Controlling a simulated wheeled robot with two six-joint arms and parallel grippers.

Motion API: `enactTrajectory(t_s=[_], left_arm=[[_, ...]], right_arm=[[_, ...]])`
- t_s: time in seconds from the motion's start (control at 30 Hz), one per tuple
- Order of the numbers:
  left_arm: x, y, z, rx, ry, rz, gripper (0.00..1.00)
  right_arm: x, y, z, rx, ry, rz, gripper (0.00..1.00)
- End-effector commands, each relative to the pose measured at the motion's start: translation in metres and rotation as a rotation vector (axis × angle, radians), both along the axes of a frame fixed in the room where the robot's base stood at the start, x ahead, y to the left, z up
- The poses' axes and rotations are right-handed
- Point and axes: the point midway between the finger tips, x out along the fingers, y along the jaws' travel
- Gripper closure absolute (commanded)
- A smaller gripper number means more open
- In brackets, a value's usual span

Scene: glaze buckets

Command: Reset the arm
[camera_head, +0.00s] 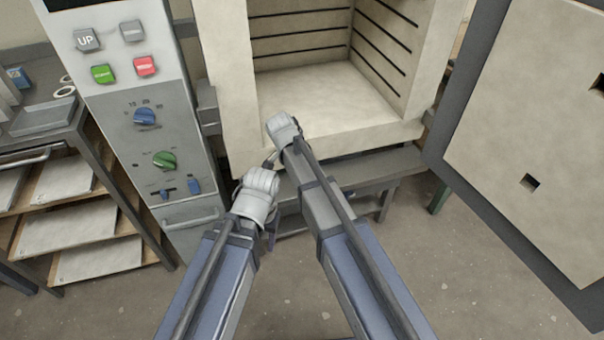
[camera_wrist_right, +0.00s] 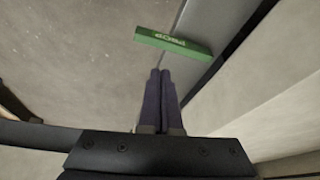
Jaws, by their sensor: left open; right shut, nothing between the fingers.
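My left gripper (camera_head: 270,236) is open in the head view, mostly hidden behind its pale wrist, in front of the kiln's stand. My right arm reaches up to the front edge of the open kiln (camera_head: 330,92). Its gripper is largely hidden in the head view. In the right wrist view, my right gripper (camera_wrist_right: 160,76) is shut with its two dark fingers side by side and nothing between them. A green bar with pale lettering (camera_wrist_right: 173,41) shows beyond the fingertips, apart from them as far as I can tell.
A control panel (camera_head: 140,75) with buttons and knobs stands left of the kiln. The open kiln door (camera_head: 540,130) fills the right side. A shelf rack (camera_head: 85,215) with pale boards is at the far left. Bare floor (camera_head: 480,285) lies at lower right.

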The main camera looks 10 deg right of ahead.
Motion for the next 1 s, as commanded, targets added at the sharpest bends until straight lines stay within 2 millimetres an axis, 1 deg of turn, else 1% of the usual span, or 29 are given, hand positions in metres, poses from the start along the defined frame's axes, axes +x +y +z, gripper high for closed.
enactTrajectory(t_s=[0.43,0.53,0.57,0.67,0.8,0.9,1.0], left_arm=[[0.0,0.0,-0.001,0.0,0.0,0.0,0.45],[0.0,0.0,-0.001,0.0,0.0,0.0,0.45],[0.0,0.0,-0.001,0.0,0.0,0.0,0.45],[0.0,0.0,-0.001,0.0,0.0,0.0,0.45],[0.0,0.0,-0.001,0.0,0.0,0.0,0.45],[0.0,0.0,-0.001,0.0,0.0,0.0,0.45],[0.0,0.0,-0.001,0.0,0.0,0.0,0.45]], right_arm=[[0.0,0.0,-0.001,0.0,0.0,0.0,1.0],[-0.005,-0.005,-0.001,0.003,0.012,0.024,1.0],[-0.009,-0.008,-0.002,0.006,0.021,0.043,1.0],[-0.03,-0.025,-0.004,0.023,0.072,0.163,1.0],[-0.07,-0.054,-0.008,0.067,0.159,0.426,1.0],[-0.091,-0.066,-0.01,0.094,0.197,0.598,1.0],[-0.107,-0.075,-0.011,0.112,0.217,0.73,1.0]])
